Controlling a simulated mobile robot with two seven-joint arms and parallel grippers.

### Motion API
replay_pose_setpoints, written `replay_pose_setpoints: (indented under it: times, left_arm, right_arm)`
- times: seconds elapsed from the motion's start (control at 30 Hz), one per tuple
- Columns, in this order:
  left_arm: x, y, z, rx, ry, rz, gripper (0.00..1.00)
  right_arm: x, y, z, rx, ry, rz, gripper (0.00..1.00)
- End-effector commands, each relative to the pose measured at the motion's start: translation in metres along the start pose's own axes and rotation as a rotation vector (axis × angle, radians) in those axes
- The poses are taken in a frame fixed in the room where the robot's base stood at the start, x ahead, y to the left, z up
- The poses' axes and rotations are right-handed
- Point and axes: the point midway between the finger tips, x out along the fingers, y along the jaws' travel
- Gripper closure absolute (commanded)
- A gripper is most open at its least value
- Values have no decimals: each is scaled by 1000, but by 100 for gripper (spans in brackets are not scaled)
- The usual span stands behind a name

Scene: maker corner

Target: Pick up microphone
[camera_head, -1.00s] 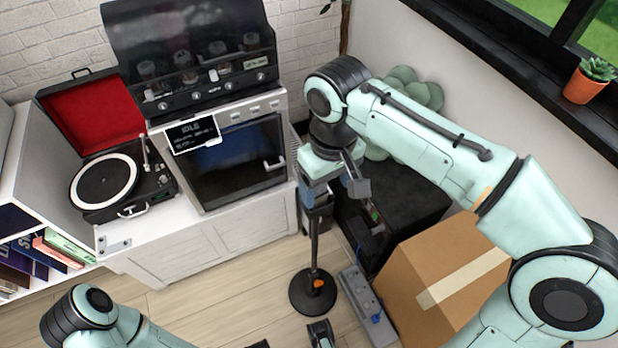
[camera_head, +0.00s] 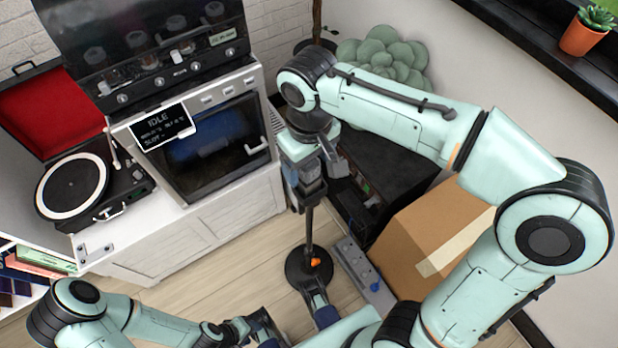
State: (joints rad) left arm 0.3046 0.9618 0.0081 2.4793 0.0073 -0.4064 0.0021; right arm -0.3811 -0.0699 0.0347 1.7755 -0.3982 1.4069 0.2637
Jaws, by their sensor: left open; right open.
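A black stand with a thin upright pole and a round base (camera_head: 294,268) stands on the floor in the middle; an orange bit shows by the pole. My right gripper (camera_head: 314,182) is open and points down at the top of the pole. The gripper covers the pole's top. I cannot make out a microphone there for certain, or whether the fingers touch anything. My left gripper (camera_head: 292,314) is open at the bottom middle, low in the picture. One finger overlaps the front edge of the round base in the picture; I cannot tell if they touch.
A cardboard box (camera_head: 420,235) and a grey power strip (camera_head: 352,262) lie right of the stand. A black case (camera_head: 385,175) is behind. A white cabinet (camera_head: 215,240) with an oven-like machine and a turntable (camera_head: 75,187) stands left. Wooden floor in front is partly free.

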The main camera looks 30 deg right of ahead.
Motion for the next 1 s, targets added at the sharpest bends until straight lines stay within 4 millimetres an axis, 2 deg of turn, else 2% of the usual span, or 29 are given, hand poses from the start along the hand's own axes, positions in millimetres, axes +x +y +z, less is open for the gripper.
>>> replay_pose_setpoints:
  times: [0.13,0.3,0.57,0.6,0.77,0.8,0.83,1.0]
  left_arm:
    - [6,-1,-3,1,8,2,57]
    - [10,-1,-5,2,14,3,57]
    - [9,-1,-6,2,16,4,57]
    - [9,-1,-6,2,16,4,57]
    - [9,-1,-6,2,16,4,57]
    - [9,-1,-6,2,16,4,57]
    - [9,-1,-6,2,16,4,57]
    - [9,-1,-6,2,16,4,57]
  right_arm:
    - [25,2,0,-1,-6,1,23]
    - [45,2,-1,-2,-3,1,23]
    - [47,2,-1,-1,-1,0,23]
    - [47,2,-1,-1,-2,0,27]
    - [47,2,-1,-1,-2,0,79]
    - [47,2,-1,-1,-2,0,92]
    - [47,2,-1,-1,-2,0,98]
    - [47,2,-2,-1,0,0,98]
